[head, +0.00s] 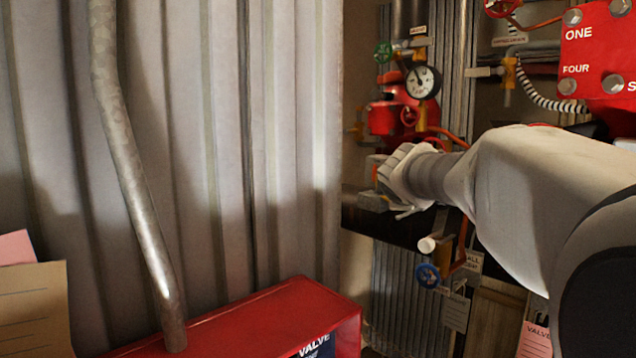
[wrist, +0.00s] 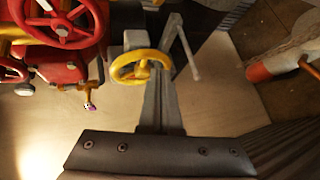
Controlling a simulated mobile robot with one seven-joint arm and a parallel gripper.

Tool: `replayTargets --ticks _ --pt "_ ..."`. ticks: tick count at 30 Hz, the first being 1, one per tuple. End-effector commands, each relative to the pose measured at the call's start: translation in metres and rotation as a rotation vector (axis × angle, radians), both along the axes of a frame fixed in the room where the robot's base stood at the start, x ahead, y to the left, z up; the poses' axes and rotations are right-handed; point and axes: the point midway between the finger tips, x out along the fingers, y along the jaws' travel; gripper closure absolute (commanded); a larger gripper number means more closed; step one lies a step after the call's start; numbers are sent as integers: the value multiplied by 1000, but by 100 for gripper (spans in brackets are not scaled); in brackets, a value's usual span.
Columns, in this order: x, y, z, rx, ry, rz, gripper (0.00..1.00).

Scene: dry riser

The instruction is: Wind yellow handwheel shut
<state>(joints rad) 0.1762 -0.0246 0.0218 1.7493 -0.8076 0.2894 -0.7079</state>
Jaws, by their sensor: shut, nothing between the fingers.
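The yellow handwheel (wrist: 128,73) shows in the upper middle of the wrist view, on a grey fitting. I cannot make it out in the head view, where my arm covers part of the pipework. My gripper (wrist: 160,82) is shut and empty in the wrist view, its fingers pointing up the picture towards the right side of the wheel's rim. I cannot tell whether the fingertips touch the rim. In the head view my gripper (head: 393,180) reaches left into the valve recess, and its fingertips are hard to see.
A red handwheel (wrist: 66,22) and red valve bodies stand close left of the yellow wheel. A pale lever (wrist: 187,52) hangs just right of it. In the head view are a gauge (head: 423,82), a blue handwheel (head: 428,276) and a red box (head: 262,318).

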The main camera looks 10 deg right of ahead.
Motion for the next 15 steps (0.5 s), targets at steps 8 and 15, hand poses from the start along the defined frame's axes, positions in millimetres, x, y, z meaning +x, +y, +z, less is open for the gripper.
replayTargets --ticks 8,15 --pt "11 7 46 0 0 5 100" --pt "44 29 19 2 0 1 100"
